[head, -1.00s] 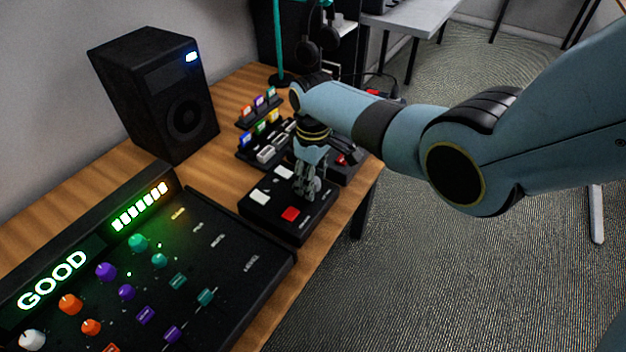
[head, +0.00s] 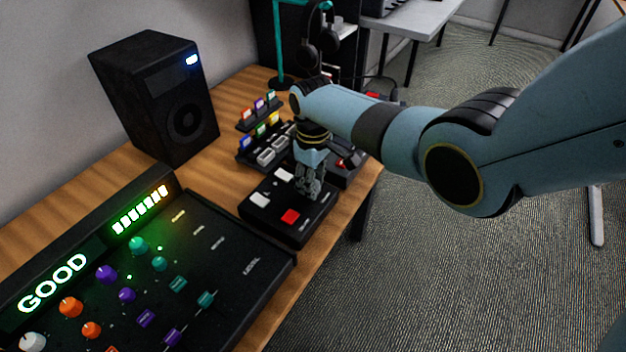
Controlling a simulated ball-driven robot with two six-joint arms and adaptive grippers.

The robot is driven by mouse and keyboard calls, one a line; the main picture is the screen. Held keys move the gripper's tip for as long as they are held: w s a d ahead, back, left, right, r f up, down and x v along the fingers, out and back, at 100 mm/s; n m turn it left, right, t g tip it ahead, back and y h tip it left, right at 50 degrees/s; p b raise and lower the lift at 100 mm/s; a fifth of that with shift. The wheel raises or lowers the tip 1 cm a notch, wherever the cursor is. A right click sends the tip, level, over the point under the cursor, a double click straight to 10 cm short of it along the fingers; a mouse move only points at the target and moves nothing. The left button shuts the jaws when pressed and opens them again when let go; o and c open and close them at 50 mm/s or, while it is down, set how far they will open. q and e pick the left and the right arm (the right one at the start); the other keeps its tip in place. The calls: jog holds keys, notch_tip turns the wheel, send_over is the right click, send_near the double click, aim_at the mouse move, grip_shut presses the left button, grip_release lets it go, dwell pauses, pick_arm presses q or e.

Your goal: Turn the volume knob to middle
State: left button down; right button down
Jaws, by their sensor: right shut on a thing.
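A black control box (head: 262,218) with white buttons (head: 259,200) and a red button (head: 290,216) sits on the wooden desk. My right gripper (head: 309,193) points down over the back right part of this box. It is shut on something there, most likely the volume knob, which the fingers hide. The knob's pointer and setting cannot be seen. My left gripper is not in view.
A mixer (head: 222,262) with coloured knobs and a lit GOOD display (head: 53,283) fills the near left. A black speaker (head: 160,95) stands behind it. Racks with coloured tags (head: 262,128) stand beyond the box. The desk's right edge is close to the box.

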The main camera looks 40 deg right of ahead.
jog(key=m+p, duration=0.1)
jog(key=m, duration=0.2)
jog(key=shift+m, duration=0.3)
jog(key=m+p, duration=0.1)
jog(key=m, duration=0.3)
jog(key=shift+m+p, duration=0.3)
jog(key=shift+p, duration=0.05)
jog(key=m, duration=0.4)
jog(key=shift+m+p, duration=0.3)
jog(key=shift+p, duration=0.1)
jog(key=shift+m, duration=2.2)
jog(key=c, duration=1)
grip_release()
jog(key=shift+o, duration=0.2)
jog(key=shift+r, duration=0.1)
